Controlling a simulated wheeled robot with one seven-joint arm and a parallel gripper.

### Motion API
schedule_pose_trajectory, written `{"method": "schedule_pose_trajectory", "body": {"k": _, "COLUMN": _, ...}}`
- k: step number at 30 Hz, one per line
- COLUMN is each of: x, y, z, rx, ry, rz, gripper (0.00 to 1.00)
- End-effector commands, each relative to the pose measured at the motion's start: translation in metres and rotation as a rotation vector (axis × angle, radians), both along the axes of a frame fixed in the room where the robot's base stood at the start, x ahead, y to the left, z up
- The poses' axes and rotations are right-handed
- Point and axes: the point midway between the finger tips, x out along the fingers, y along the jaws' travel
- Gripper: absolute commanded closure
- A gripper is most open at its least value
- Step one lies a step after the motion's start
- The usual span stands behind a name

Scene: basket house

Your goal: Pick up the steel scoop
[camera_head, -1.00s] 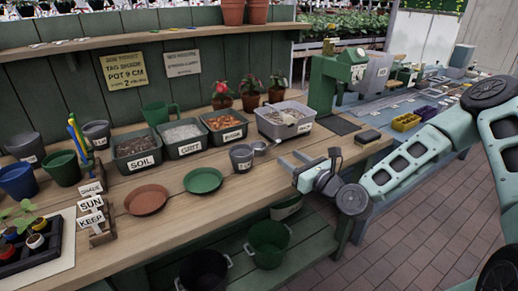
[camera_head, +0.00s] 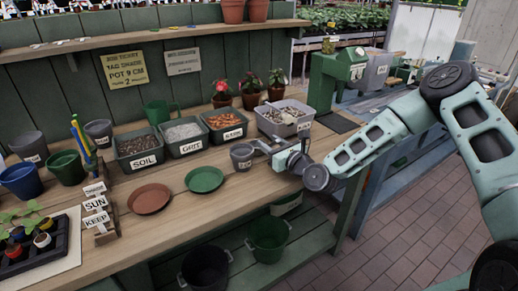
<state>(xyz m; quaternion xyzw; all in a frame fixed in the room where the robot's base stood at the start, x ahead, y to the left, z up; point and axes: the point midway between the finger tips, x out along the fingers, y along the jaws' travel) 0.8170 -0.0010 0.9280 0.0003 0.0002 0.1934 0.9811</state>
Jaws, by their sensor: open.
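The steel scoop (camera_head: 257,147) lies on the wooden bench just right of a small grey labelled pot (camera_head: 242,157), in front of the bins. It is small and grey, and my gripper partly hides it. My gripper (camera_head: 267,147) is open, with its fingers pointing left at the scoop. The fingertips are at or very near the scoop; I cannot tell whether they touch it or stand around it.
Bins labelled soil (camera_head: 139,151) and grit (camera_head: 183,137), and a pale grey bin (camera_head: 285,118), stand behind. A green saucer (camera_head: 204,179) and a terracotta saucer (camera_head: 149,199) lie left. Potted flowers (camera_head: 250,89) stand at the back.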

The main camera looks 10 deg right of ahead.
Motion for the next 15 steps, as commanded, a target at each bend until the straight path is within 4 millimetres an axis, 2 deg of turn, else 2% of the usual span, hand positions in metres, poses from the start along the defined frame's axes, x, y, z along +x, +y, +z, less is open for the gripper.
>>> {"method": "schedule_pose_trajectory", "body": {"k": 1, "x": -0.0002, "y": -0.0001, "z": -0.0002, "rx": 0.0, "ry": 0.0, "rz": 0.0, "gripper": 0.57}}
{"method": "schedule_pose_trajectory", "body": {"k": 3, "x": -0.0003, "y": -0.0001, "z": -0.0002, "rx": 0.0, "ry": 0.0, "rz": 0.0, "gripper": 0.77}}
{"method": "schedule_pose_trajectory", "body": {"k": 6, "x": -0.0004, "y": -0.0002, "z": -0.0001, "rx": 0.0, "ry": 0.0, "rz": 0.0, "gripper": 1.0}}
{"method": "schedule_pose_trajectory", "body": {"k": 15, "x": -0.0003, "y": -0.0002, "z": 0.0015, "rx": -0.001, "ry": -0.001, "rz": 0.0, "gripper": 1.0}}
